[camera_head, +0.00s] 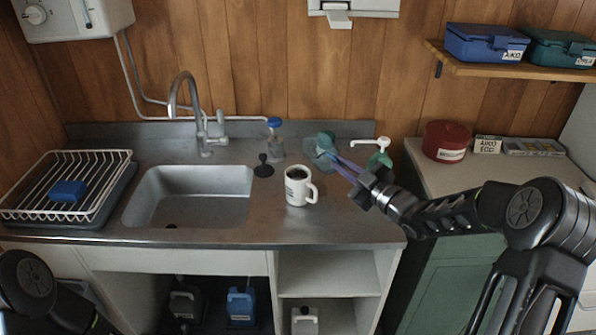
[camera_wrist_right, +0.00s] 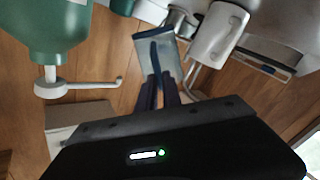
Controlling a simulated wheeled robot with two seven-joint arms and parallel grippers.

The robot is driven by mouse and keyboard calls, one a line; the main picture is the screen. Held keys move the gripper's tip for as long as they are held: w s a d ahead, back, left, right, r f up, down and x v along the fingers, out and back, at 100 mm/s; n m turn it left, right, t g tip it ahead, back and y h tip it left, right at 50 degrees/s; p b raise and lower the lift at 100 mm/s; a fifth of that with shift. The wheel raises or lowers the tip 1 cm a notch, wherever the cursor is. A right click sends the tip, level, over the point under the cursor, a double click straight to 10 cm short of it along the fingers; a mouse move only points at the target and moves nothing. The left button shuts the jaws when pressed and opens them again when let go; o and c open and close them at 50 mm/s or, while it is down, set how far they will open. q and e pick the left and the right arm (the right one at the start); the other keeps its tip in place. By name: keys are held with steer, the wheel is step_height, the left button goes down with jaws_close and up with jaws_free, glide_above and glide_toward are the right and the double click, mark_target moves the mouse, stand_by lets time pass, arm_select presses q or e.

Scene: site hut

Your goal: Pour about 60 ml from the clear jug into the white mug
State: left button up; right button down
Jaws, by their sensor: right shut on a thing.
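The clear jug (camera_head: 319,152) is at the back of the counter, just behind and right of the mug. My right gripper (camera_head: 347,167) is shut on its handle, reaching in from the right. The blue-edged jug also shows in the right wrist view (camera_wrist_right: 171,62), between the fingertips (camera_wrist_right: 157,84). I cannot tell whether it touches the counter, how far it tilts or how much it holds. The white mug (camera_head: 297,190) stands upright on the counter, handle to the right, dark inside. It also shows in the right wrist view (camera_wrist_right: 218,36). My left gripper is out of view.
A green pump bottle (camera_head: 380,160) stands close right of the jug. A blue-capped bottle (camera_head: 275,141) and a black plunger-like thing (camera_head: 263,168) stand left of it. The sink (camera_head: 190,196), tap (camera_head: 190,100) and dish rack (camera_head: 100,165) are further left. The counter in front of the mug is clear.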

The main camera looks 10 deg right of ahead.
steer(key=shift+w+d+f+m+p, duration=0.4)
steer(key=shift+d+m, duration=0.4)
steer(key=shift+m, duration=0.25)
steer(key=shift+w+d+f+m+p, duration=0.35)
steer(key=shift+d+m, duration=0.4)
steer(key=shift+m, duration=0.35)
steer(key=shift+w+d+f+m+p, duration=0.3)
steer(key=shift+d+f+m+p, duration=0.15)
steer(key=shift+d+m, duration=0.5)
steer(key=shift+a, duration=0.15)
steer(key=shift+s, duration=0.1)
